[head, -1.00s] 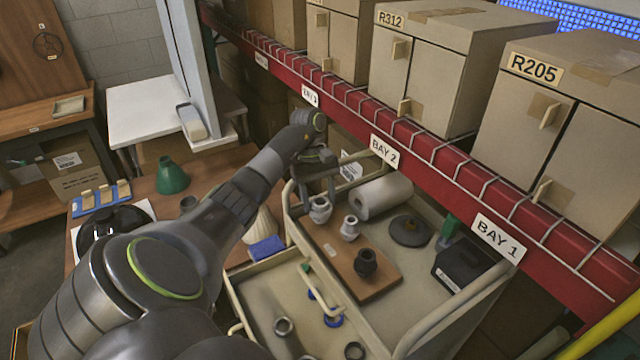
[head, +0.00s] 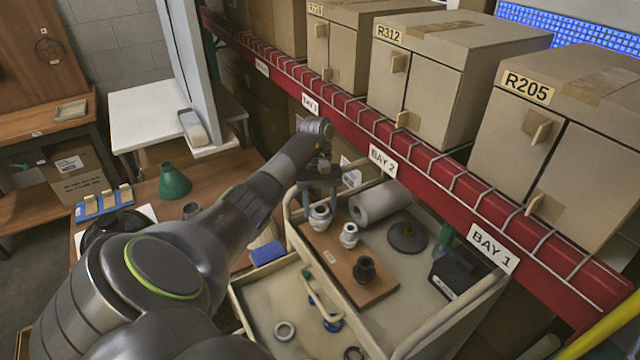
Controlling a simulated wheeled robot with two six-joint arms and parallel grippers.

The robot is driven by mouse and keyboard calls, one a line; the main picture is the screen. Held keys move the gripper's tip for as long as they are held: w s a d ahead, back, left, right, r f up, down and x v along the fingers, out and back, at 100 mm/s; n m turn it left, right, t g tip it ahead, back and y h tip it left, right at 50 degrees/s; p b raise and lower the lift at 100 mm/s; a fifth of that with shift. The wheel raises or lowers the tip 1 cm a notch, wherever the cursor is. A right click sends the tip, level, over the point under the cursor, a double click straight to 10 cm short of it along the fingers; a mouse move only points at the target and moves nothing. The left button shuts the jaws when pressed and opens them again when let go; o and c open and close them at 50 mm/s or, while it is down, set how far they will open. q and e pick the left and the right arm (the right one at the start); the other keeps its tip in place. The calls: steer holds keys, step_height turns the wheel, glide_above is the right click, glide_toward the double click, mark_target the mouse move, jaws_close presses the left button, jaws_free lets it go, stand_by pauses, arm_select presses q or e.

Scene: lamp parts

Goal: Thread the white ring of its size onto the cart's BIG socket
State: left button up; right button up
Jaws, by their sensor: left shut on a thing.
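The cart (head: 420,305) stands right of centre, with a brown board (head: 385,290) on its top. The big white socket (head: 320,220) is at the board's far left end; a smaller white socket (head: 349,236) and a black one (head: 365,270) stand along the board. My left gripper (head: 320,203) points down right above the big socket, its fingers on either side of the socket's top. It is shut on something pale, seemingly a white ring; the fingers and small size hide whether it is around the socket. My right gripper is out of view.
A white roll (head: 382,202), a grey disc (head: 407,236) and a black box (head: 458,272) stand beside the board. The red shelf beam (head: 440,185) runs close behind.

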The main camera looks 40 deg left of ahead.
arm_select(q)
steer(key=m, duration=0.1)
steer(key=m+p, duration=0.1)
steer(key=m+g, duration=0.1)
steer(key=shift+s+d+f+y+p, duration=0.1)
steer(key=shift+d+f+y+p, duration=0.2)
steer(key=shift+d+y, duration=0.1)
steer(key=o, duration=1)
steer(key=shift+m, duration=0.3)
steer(key=o, duration=0.5)
steer(key=shift+r, duration=0.15)
